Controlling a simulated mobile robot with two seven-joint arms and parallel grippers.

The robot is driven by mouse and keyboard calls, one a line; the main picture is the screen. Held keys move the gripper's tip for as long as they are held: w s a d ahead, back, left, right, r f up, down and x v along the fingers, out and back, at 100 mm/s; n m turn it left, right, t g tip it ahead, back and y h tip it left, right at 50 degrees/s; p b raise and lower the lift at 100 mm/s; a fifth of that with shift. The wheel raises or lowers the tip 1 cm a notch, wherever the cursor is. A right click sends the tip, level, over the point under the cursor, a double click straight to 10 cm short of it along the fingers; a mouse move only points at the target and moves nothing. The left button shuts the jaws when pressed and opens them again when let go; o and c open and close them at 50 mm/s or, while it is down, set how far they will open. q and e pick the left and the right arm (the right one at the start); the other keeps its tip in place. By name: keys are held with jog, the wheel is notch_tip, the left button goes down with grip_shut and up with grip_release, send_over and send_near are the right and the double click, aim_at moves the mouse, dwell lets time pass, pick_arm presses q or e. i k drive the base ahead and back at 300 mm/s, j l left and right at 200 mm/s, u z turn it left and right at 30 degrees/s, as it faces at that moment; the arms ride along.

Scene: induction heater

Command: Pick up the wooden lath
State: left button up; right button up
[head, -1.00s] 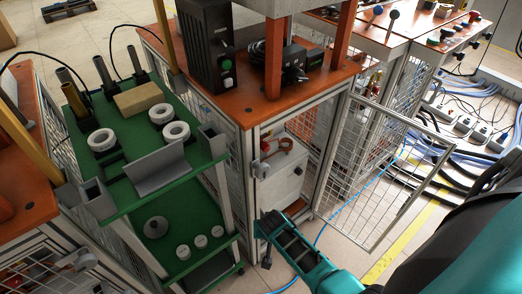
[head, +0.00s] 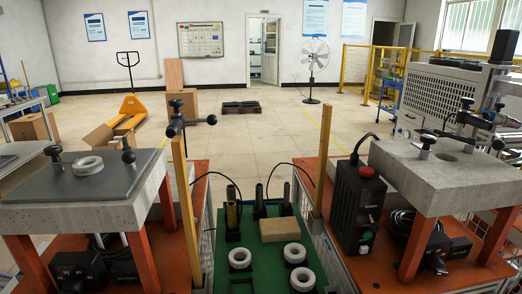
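Two long, narrow yellowish strips that look like wooden laths stand upright. The left lath (head: 181,185) is beside the left orange bench, and the right lath (head: 323,160) is beside the right bench. Their lower ends are hidden or hard to make out. A short tan wooden-looking block (head: 280,229) lies on the green cart top (head: 262,262) between them. I cannot tell which of these pieces is the named lath. Neither of my grippers shows in the head view.
White rings (head: 240,257) and dark upright cylinders (head: 259,196) are on the cart. Stone-topped stands, left (head: 85,212) and right (head: 440,195), rise from the orange benches. A black box with a red button (head: 358,207) stands right. Open floor (head: 270,130) lies beyond.

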aim_at(327, 109)
jog(key=z, duration=1)
jog(key=k+j+u, duration=0.15)
jog(key=u, duration=0.2)
jog(key=k+j+u, duration=0.35)
jog(key=i+l, duration=0.05)
jog(key=l, duration=0.05)
